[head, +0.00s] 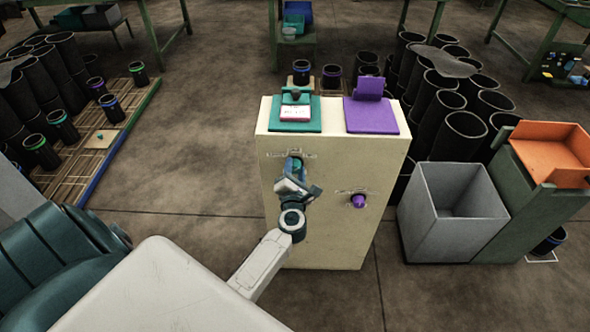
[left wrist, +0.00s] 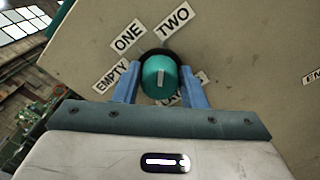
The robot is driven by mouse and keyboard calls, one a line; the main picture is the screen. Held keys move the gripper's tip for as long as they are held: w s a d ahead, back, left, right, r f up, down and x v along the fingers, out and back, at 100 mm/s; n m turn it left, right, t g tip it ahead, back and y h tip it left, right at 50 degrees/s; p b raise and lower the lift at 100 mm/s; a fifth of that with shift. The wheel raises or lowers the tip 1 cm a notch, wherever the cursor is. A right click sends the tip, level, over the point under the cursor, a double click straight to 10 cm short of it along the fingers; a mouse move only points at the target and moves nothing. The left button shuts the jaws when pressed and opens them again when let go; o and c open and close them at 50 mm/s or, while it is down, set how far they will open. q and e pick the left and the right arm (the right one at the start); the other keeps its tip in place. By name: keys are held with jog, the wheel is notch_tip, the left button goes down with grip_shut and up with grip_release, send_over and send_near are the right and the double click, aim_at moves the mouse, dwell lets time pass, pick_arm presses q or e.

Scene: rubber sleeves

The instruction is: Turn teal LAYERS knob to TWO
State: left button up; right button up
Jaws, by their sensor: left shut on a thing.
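The teal LAYERS knob (left wrist: 160,74) sits on the front of a cream cabinet (head: 335,235), with EMPTY (left wrist: 111,76), ONE (left wrist: 128,37) and TWO (left wrist: 173,20) labels around it. A short white mark on the knob runs nearly upright in the left wrist view; which label it points at is hard to tell. In the head view the knob (head: 296,164) shows just above my gripper. My left gripper (left wrist: 160,88) is shut on the knob, a blue finger on each side. Another label below the knob is partly hidden by the fingers. My right gripper is not in view.
A purple knob (head: 358,201) is lower right on the same cabinet. Teal (head: 309,126) and purple (head: 390,121) plates lie on its top. A grey bin (head: 421,216) and orange tray (head: 552,150) stand right. Black sleeves stand on a left rack (head: 72,166) and behind the cabinet.

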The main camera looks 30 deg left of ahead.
pick_arm(q)
jog(key=o, duration=1)
jog(key=shift+b+v, duration=0.9)
jog(key=shift+v, duration=4.5)
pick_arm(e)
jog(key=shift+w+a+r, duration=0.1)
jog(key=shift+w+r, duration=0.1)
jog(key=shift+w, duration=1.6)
